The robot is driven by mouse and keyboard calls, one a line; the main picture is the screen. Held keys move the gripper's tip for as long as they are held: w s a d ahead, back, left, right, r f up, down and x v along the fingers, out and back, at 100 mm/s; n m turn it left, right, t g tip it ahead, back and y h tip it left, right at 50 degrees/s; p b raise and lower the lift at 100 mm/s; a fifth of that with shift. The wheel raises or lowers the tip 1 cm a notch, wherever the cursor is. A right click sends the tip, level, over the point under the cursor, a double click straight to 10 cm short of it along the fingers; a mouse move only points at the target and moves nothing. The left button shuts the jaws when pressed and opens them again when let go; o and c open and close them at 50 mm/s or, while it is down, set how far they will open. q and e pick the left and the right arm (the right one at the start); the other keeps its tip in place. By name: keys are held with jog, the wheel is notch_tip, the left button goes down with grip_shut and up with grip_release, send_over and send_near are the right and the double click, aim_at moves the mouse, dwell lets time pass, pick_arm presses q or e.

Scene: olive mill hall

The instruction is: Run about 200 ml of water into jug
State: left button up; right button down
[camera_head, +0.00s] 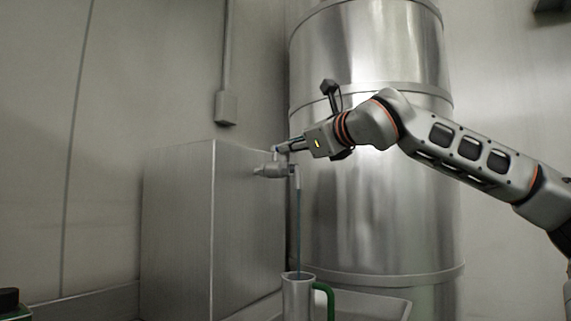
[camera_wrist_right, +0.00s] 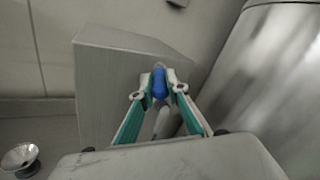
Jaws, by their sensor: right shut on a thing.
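The metal tap (camera_head: 270,170) sticks out from the side of a steel box. My right gripper (camera_head: 281,148) is shut on the tap's blue lever (camera_wrist_right: 159,84), which shows between the teal fingers in the right wrist view. A thin bluish stream of water (camera_head: 298,230) runs down from the spout. The steel jug (camera_head: 297,298) stands upright under the spout, its green handle (camera_head: 325,298) to the right, and the stream enters its mouth. The water level inside is hidden, and the jug's bottom is cut off by the picture's edge. My left gripper is not in view.
The steel box (camera_head: 180,230) stands left of the tap. A large steel tank (camera_head: 375,215) rises close behind my right arm. A shallow metal tray (camera_head: 392,306) lies by the jug. A small metal bowl-like thing (camera_wrist_right: 20,158) shows at the lower left of the wrist view.

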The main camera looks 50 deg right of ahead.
jog(key=shift+a, duration=0.1)
dwell(0.3)
jog(key=c, duration=2)
grip_release()
jog(key=shift+c, duration=0.2)
jog(key=v, duration=1.2)
jog(key=shift+a, duration=0.15)
jog(key=shift+w, duration=0.1)
jog(key=shift+c, duration=0.3)
